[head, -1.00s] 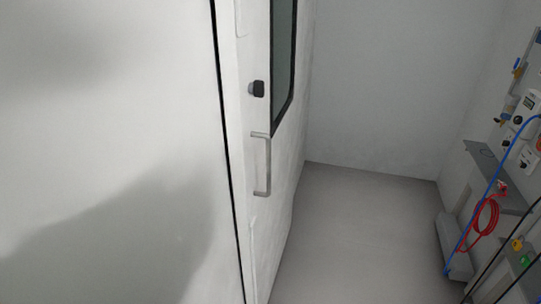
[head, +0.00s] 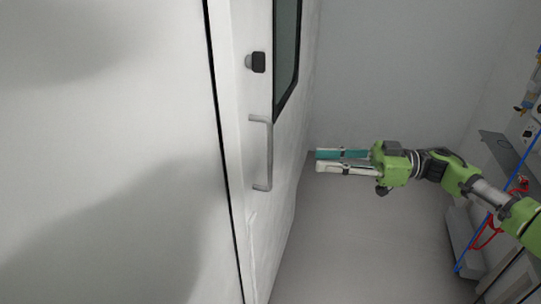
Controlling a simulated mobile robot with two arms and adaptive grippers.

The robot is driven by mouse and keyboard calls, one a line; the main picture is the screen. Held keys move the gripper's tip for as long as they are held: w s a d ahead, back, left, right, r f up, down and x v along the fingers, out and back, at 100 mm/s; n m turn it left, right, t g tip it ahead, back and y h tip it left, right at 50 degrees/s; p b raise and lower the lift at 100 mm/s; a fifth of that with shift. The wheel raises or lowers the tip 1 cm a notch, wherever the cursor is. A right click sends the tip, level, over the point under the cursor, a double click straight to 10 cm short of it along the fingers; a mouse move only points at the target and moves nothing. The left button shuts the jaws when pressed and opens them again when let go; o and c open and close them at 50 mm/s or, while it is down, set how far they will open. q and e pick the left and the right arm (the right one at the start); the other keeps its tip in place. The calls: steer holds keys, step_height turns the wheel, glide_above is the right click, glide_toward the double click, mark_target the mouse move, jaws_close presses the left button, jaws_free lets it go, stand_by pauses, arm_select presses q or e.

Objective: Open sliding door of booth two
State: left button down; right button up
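The white sliding door (head: 240,110) stands on the left side of the head view, with a dark-framed window (head: 287,50) in its upper part. A dark seam runs down the white surface to the left of the handle. A grey bar handle (head: 270,155) is fixed upright on the door, below a small black knob or lock (head: 258,62). My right gripper (head: 317,161) comes in from the right and points left at the handle, apart from it. Its two fingers lie nearly parallel with a narrow gap between them, and nothing shows in it. My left gripper is not in view.
On the right wall is a grey shelf or bench (head: 465,240) with a red coiled cable (head: 489,232) and a blue hose (head: 480,245). The grey floor (head: 350,245) between door and bench is clear.

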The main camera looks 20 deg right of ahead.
steer(key=p+x, duration=0.3)
steer(key=x, duration=1)
steer(key=shift+w+p, duration=0.25)
steer(key=shift+p, duration=0.1)
steer(key=shift+a, duration=0.1)
jaws_close()
